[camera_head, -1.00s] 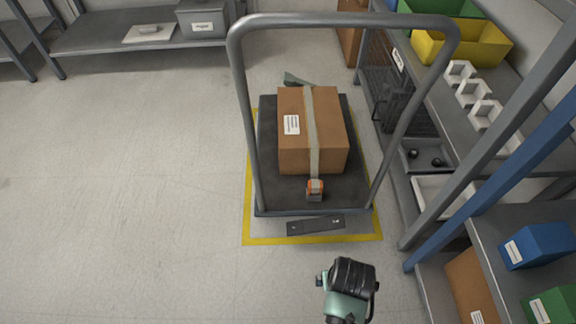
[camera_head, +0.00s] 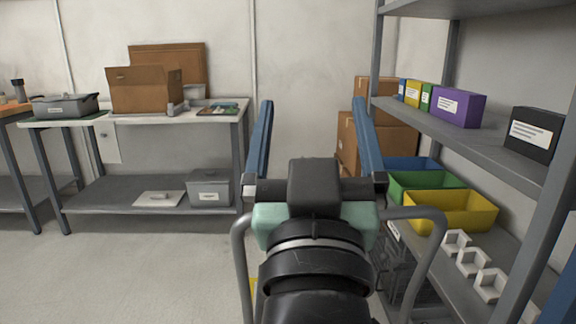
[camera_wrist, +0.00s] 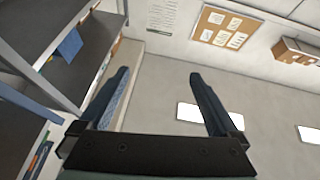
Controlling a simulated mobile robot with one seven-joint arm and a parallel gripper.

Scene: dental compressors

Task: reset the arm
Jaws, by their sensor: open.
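My gripper (camera_head: 315,125) is raised in front of the body camera, with its two blue fingers wide apart and nothing between them. In the wrist view my gripper (camera_wrist: 160,85) also shows two spread fingers with only the plain wall between and beyond them. The black and green wrist hides much of the lower middle of the head view.
A grey cart handle (camera_head: 240,250) stands partly hidden behind my arm. A shelf rack (camera_head: 480,140) at the right holds boxes, a yellow bin (camera_head: 452,212) and a green bin (camera_head: 420,187). A workbench (camera_head: 160,117) with a cardboard box (camera_head: 143,90) stands at the back left. Floor at left is clear.

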